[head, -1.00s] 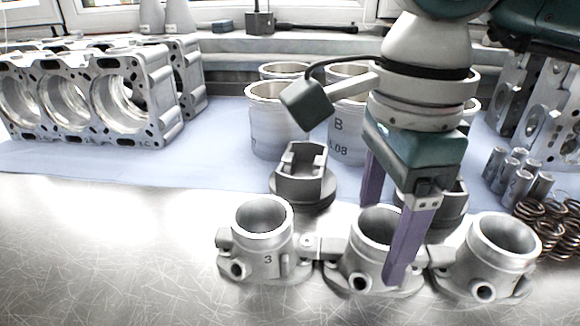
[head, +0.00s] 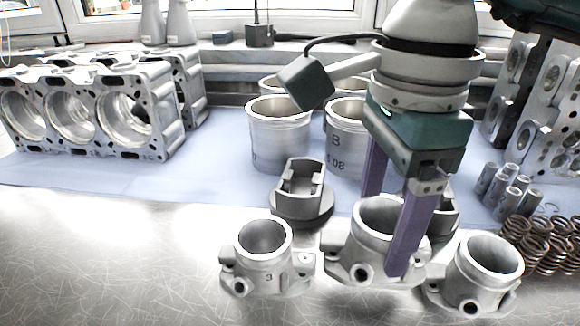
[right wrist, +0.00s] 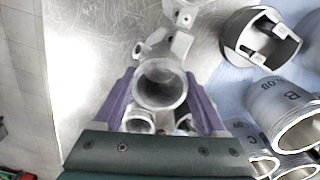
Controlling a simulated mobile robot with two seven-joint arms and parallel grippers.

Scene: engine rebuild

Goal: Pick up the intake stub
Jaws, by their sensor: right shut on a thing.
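Three grey metal intake stubs with round bores and flanges are at the front of the bench in the head view. My right gripper (head: 390,235) is shut on the middle intake stub (head: 368,240), one finger on its near side and the other behind it. This stub is upright and looks slightly raised above the bench. In the right wrist view the stub (right wrist: 160,88) sits between the two purple fingers (right wrist: 160,98). The left stub (head: 262,262), marked 3, and the right stub (head: 478,275) stand on the bench on either side. My left gripper is out of view.
A piston (head: 300,195) stands behind the stubs, with another partly hidden behind my gripper. Cylinder liners (head: 280,140) stand farther back. An engine block (head: 95,110) is at the left; small pins (head: 510,185) and springs (head: 540,240) are at the right. The front-left bench is clear.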

